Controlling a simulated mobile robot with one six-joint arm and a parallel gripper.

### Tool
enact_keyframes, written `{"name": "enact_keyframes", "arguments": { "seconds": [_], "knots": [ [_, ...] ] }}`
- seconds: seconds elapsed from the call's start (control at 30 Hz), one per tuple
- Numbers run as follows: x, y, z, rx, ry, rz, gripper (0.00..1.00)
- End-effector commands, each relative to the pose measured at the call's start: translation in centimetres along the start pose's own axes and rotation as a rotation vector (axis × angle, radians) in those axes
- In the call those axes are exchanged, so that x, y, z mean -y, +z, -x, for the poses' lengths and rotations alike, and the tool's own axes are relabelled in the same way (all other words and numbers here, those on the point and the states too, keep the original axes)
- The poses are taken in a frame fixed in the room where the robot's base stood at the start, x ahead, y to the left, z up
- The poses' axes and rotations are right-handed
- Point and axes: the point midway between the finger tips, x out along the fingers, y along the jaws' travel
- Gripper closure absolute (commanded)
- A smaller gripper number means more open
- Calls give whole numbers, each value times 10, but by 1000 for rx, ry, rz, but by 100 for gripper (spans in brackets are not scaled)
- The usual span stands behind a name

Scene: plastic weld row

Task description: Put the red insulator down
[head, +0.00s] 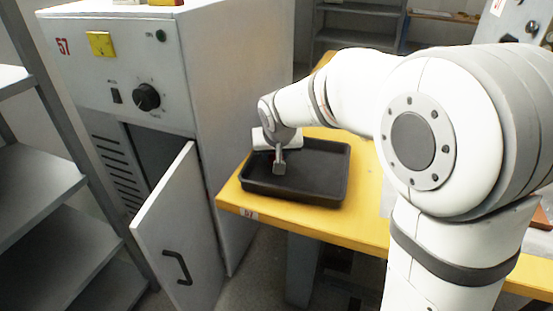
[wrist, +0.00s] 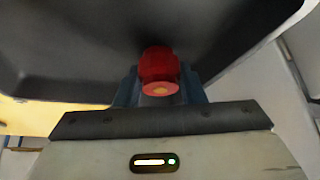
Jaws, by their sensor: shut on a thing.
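The red insulator (wrist: 159,68) is a small ribbed red piece with a pale orange end. In the wrist view it sits between the fingers of my gripper (wrist: 160,92), which is shut on it. In the head view my gripper (head: 279,168) is over the black tray (head: 318,192), and the insulator cannot be made out there. The dark tray floor (wrist: 75,60) fills much of the wrist view behind the insulator. I cannot tell whether the insulator touches the tray.
The tray stands on a yellow table (head: 360,232), near its left end. A grey cabinet (head: 215,60) marked 57 stands close on the left, its lower door (head: 170,235) open. A metal shelf (head: 40,180) is at the far left. The tray looks otherwise empty.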

Motion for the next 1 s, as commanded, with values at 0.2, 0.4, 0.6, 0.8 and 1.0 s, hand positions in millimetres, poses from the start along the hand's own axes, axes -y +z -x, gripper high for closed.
{"name": "enact_keyframes", "arguments": {
  "seconds": [0.2,0.4,0.6,0.8,1.0],
  "knots": [
    [-1,4,-7,-1,0,-2,87],
    [-1,6,-10,-1,1,-2,87],
    [-1,5,-9,0,1,-3,49],
    [-2,5,-9,0,1,-3,42],
    [-2,2,-5,-1,1,-3,42]
  ]
}}
